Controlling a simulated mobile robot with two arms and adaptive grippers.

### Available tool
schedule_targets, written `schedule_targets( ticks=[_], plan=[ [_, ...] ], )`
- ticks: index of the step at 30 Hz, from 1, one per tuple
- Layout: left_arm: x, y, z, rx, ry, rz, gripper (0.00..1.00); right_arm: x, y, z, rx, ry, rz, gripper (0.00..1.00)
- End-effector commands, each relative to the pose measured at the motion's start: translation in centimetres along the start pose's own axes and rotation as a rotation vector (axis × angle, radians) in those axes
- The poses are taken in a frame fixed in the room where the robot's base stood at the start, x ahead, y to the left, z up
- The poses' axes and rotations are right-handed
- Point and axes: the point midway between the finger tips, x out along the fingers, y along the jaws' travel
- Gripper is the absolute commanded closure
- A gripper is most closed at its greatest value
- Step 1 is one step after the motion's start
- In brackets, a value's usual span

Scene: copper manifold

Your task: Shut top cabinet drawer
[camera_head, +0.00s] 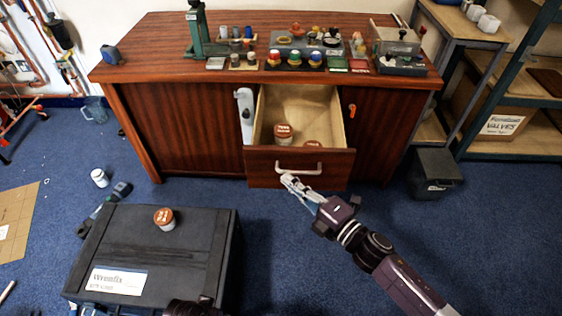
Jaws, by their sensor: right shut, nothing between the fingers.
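The top drawer (325,163) of the wooden cabinet (190,125) is pulled out toward me. Its pale interior shows, with a red-lidded jar (283,133) and part of a second red lid (312,144) inside. A light handle (298,168) is on the drawer front. My right gripper (291,182) is shut and empty, at the lower edge of the handle in the picture; I cannot tell whether it touches. Of my left arm only a dark part shows at the bottom edge, and its gripper is not visible.
A dark case (150,245) with a red-lidded jar (164,218) on top stands at front left. A white jar (99,178) is on the blue floor. A dark bin (434,173) stands right of the cabinet. The cabinet top holds many small parts. Floor before the drawer is clear.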

Motion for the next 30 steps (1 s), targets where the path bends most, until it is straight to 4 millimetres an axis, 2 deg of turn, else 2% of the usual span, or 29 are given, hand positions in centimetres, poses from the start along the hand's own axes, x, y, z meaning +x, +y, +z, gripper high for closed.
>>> schedule_targets(
  ticks=[1,6,12,30],
  plan=[
    [-0.1,0.0,-0.1,0.0,0.001,0.0,0.6,1.2,0.1,0.0,-0.001,0.0,0.003,1.0],
    [-1.0,-0.1,-0.7,-0.001,0.008,-0.001,0.6,4.6,0.0,0.3,-0.002,0.0,0.002,1.0],
    [-2.2,-0.1,-1.3,-0.002,0.016,-0.002,0.6,6.2,-0.1,2.1,0.0,0.0,0.0,1.0],
    [-2.8,-0.1,-1.6,-0.003,0.018,-0.002,0.6,6.8,0.0,2.9,0.001,0.0,0.001,1.0]
  ],
)
